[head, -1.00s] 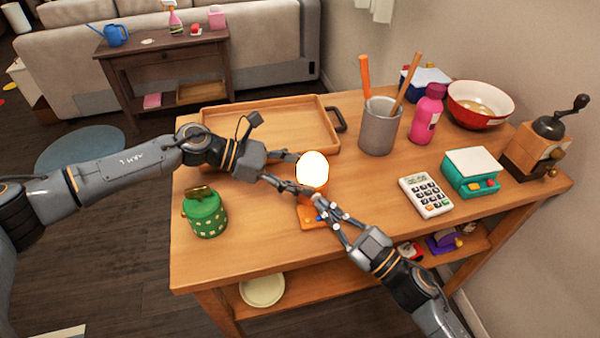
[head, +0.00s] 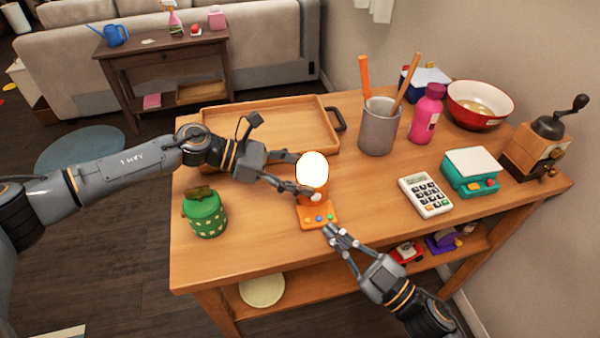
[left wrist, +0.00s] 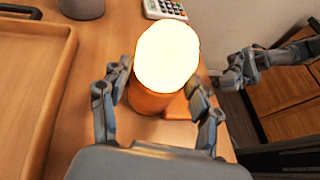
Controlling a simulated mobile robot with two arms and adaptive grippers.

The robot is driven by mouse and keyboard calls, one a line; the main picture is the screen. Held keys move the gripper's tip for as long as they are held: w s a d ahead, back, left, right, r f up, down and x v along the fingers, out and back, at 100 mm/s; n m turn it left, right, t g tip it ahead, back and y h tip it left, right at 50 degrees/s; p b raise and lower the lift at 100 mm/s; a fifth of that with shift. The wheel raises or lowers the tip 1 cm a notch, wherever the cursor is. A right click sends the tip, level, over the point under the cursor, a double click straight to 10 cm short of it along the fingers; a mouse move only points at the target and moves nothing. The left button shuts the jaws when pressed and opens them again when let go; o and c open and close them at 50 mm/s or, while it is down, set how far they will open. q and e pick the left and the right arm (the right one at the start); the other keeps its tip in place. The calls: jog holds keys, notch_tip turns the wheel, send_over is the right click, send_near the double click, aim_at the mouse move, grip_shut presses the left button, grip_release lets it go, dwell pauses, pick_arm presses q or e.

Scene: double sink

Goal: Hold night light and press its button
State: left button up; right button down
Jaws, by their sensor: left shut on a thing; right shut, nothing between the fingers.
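The night light stands upright on the wooden table, with a glowing pale dome (head: 312,168) on an orange body. Its flat orange foot (head: 317,215) carries several small coloured buttons and faces the front of the table. My left gripper (head: 308,190) is shut on the orange body from the left. In the left wrist view its fingers (left wrist: 154,98) lie on both sides of the body below the bright dome (left wrist: 167,57). My right gripper (head: 328,230) is shut and empty, just in front of the foot and apart from the buttons.
A wooden tray (head: 270,125) lies behind my left gripper. A green pot (head: 205,213) stands to the left. A grey cup (head: 380,128), a calculator (head: 425,195) and a teal scale (head: 470,172) stand to the right. The front table strip is clear.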

pick_arm(q)
jog(key=o, duration=1.3)
